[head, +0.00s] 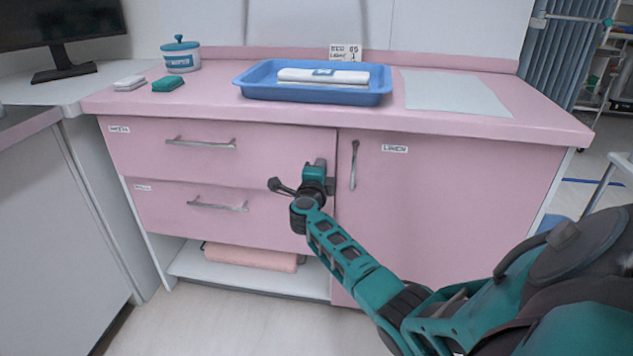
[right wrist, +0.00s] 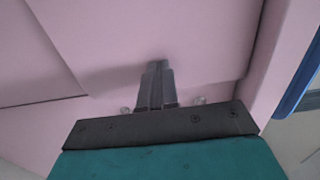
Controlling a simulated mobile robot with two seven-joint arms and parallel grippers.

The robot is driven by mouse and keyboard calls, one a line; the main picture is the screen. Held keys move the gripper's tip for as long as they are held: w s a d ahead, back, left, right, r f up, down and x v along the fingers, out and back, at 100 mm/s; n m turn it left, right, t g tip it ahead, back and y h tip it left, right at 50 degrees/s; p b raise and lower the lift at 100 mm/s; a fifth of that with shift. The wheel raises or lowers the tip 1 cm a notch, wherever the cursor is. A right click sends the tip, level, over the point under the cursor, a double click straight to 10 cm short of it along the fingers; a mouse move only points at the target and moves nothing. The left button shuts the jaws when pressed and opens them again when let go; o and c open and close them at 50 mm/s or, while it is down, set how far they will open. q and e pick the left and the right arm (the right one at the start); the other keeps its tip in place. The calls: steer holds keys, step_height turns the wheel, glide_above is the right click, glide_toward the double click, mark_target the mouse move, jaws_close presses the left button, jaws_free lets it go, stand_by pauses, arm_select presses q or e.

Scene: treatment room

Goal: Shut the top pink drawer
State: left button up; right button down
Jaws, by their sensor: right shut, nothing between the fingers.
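The top pink drawer (head: 264,148) is at the upper left of the pink cabinet, with a silver bar handle (head: 200,143). Its front looks flush, or nearly so, with the lower drawer (head: 175,212); I cannot tell if a small gap is left. My right gripper (head: 328,184) is at the drawer's lower right corner, beside the door. In the right wrist view its shut, empty fingers (right wrist: 157,72) point at a pink panel (right wrist: 190,40) and seem to be at or very near it. The gripper hides that corner. My left gripper is not in view.
The linen door (head: 440,200) with a vertical handle is right of the drawers. On the countertop (head: 430,118) are a blue tray (head: 315,96), a teal-lidded jar (head: 181,58) and small packs. A rolled pink towel (head: 250,258) lies on the open lower shelf.

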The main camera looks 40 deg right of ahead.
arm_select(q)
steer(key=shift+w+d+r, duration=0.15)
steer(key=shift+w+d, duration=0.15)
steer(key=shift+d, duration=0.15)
arm_select(e)
steer(key=shift+w+d+r, duration=0.2)
steer(key=shift+w+d, duration=0.15)
steer(key=shift+d, duration=0.15)
steer(key=shift+w+d+r, duration=0.2)
steer(key=shift+w+d, duration=0.1)
steer(key=shift+d, duration=0.2)
steer(key=shift+r, duration=0.1)
arm_select(q)
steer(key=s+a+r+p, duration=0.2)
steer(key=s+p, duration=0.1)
steer(key=p, duration=0.1)
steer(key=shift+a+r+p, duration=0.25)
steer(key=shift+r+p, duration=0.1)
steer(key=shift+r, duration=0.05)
arm_select(e)
steer(key=f+v, duration=0.1)
steer(key=v, duration=1.3)
steer(key=shift+s+a, duration=0.15)
steer(key=shift+a, duration=0.1)
